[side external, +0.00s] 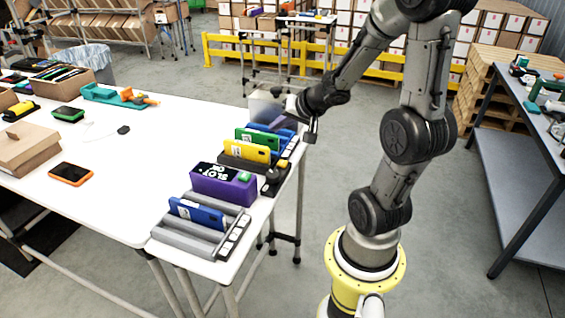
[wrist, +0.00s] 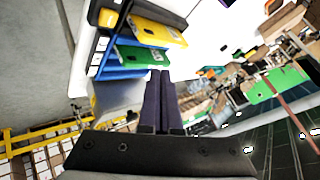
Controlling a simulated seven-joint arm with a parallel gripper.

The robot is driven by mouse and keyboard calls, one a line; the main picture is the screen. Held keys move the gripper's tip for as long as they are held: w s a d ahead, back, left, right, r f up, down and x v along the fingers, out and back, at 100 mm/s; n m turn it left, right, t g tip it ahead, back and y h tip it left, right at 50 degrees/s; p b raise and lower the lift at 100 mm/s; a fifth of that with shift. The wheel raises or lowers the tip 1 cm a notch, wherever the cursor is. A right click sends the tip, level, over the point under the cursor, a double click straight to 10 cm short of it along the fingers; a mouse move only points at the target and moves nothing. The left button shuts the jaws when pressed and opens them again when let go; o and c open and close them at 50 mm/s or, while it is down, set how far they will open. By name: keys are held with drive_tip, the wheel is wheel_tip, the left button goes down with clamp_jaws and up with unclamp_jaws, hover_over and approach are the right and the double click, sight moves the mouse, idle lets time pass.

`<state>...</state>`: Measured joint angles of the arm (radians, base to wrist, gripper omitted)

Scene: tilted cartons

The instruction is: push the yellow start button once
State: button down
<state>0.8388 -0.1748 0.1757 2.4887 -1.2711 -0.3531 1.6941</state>
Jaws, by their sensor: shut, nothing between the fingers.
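The yellow button (side external: 283,163) sits on a small black base at the right table edge, beside the yellow card's dark holder. A yellow-orange knob that looks like the same button shows at the top of the wrist view (wrist: 108,18). My gripper (side external: 283,124) is over the far right end of the table, beyond the button and apart from it. Its two dark purple fingers (wrist: 160,78) are together with nothing between them.
Tilted yellow (side external: 246,150), green (side external: 258,138) and blue (side external: 197,214) cards stand in holders along the right table edge. The middle of the white table (side external: 140,165) is mostly clear.

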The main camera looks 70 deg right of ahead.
sight(285, 164)
drive_tip(key=shift+s+d+f+m, duration=0.15)
drive_tip(key=shift+s+d+f, duration=0.05)
drive_tip(key=shift+s+d, duration=0.2)
drive_tip(key=shift+s+d+f+m, duration=0.15)
drive_tip(key=shift+s+d, duration=0.1)
drive_tip(key=shift+d, duration=0.2)
drive_tip(key=shift+f, duration=0.1)
drive_tip(key=shift+f, duration=4.25)
drive_tip(key=shift+f, duration=0.2)
drive_tip(key=shift+f, duration=0.25)
drive_tip(key=shift+f, duration=0.5)
drive_tip(key=shift+r, duration=0.9)
